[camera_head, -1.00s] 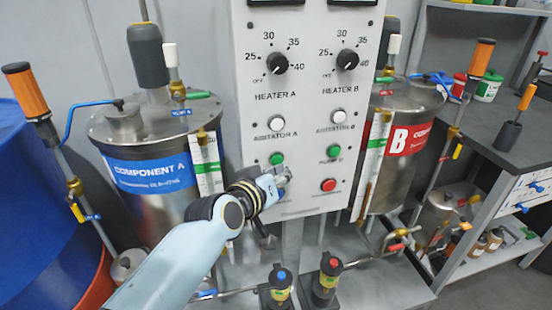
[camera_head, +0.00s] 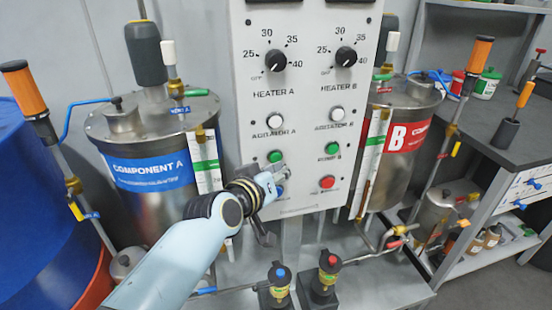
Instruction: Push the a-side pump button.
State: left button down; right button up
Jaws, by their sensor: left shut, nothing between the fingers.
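The white control panel (camera_head: 302,100) stands in the middle, facing me. The green button (camera_head: 275,156) on its left side, in the pump row, is in plain view; its label below is covered by my left gripper. My left gripper (camera_head: 283,183) is shut and empty, just below and slightly right of that button, in front of the panel's lower left. I cannot tell whether its tip touches the panel. A second green button (camera_head: 333,149), for pump B, and a red button (camera_head: 327,182) show on the right side. My right gripper is not in view.
The component A tank (camera_head: 152,190) stands left of the panel and the B tank (camera_head: 402,165) right of it. White agitator buttons (camera_head: 275,121) and heater knobs (camera_head: 276,61) sit above. Two black-bodied fittings (camera_head: 281,285) stand below. A blue drum (camera_head: 40,200) fills the left edge.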

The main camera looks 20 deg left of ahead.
pick_arm(q)
jog(key=shift+w, duration=0.15)
jog(key=shift+w+a, duration=0.2)
jog(key=shift+a, duration=0.05)
jog(key=shift+w+a, duration=0.2)
jog(key=shift+w, duration=0.15)
dwell(1.0)
jog(key=shift+s, duration=0.1)
jog(key=shift+s+d, duration=0.5)
jog(key=shift+s, duration=0.15)
